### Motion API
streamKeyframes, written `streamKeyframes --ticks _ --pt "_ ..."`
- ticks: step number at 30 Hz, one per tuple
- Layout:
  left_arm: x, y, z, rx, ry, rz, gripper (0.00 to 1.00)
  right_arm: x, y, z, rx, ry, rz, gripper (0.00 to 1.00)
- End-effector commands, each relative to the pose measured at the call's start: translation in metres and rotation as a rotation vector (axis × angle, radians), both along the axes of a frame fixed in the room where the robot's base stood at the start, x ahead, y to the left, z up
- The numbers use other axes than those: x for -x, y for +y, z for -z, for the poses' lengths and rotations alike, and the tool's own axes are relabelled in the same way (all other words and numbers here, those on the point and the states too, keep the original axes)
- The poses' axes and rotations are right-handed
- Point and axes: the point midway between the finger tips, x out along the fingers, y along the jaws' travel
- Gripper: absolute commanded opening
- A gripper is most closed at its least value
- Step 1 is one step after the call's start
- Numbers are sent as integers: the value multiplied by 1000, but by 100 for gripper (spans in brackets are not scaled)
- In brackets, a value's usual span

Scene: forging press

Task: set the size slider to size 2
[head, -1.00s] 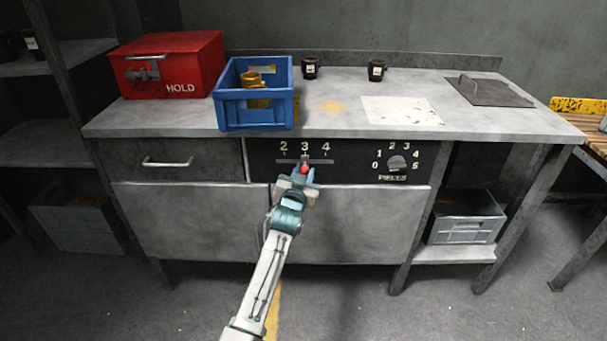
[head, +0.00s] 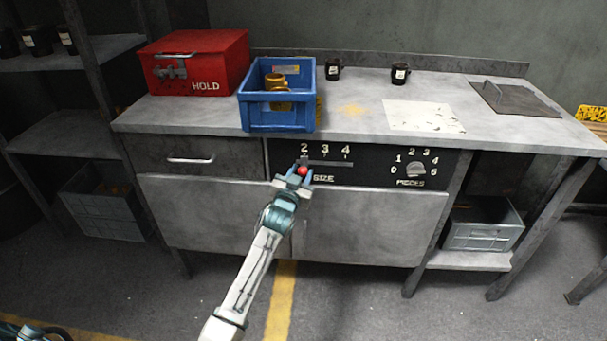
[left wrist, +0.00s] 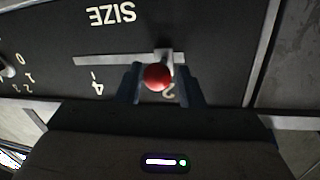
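The size slider's red round knob (head: 302,171) shows under the numeral 2, at the left end of its slot (head: 330,163) on the dark panel. In the left wrist view, turned upside down, the red knob (left wrist: 157,77) is beside the 2, with its pale metal base behind it. My left gripper (head: 299,172) is at the knob. Its two fingers (left wrist: 160,80) stand on either side of the knob, with a narrow gap on the right side; contact on the other side is hard to tell.
A pieces dial (head: 415,170) sits right of the slider. Above, the bench top holds a blue crate (head: 277,117) with a golden part, a red HOLD box (head: 195,65) and two dark mugs. A drawer handle (head: 190,160) sticks out at the left.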

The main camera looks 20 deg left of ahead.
Motion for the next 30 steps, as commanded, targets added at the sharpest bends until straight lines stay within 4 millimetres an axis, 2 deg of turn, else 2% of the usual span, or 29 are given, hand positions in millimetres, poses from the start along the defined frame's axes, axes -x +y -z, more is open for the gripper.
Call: streamKeyframes --ticks 2,10,13,17,24,30 --pt "0 0 0 0 0 0 47 0 0 0 0 0 0 0" --pt "1 -1 0 1 -1 1 47 0 0 0 -1 -1 0 0" --pt "7 -1 0 2 0 1 47 0 0 -1 0 0 1 0" --pt "27 -3 1 1 0 1 47 1 0 -1 2 5 1 0" --pt "76 -6 1 1 0 0 47 1 -1 -2 5 10 3 0" --pt "102 -7 1 1 1 -1 47 1 -1 -2 6 12 3 0"
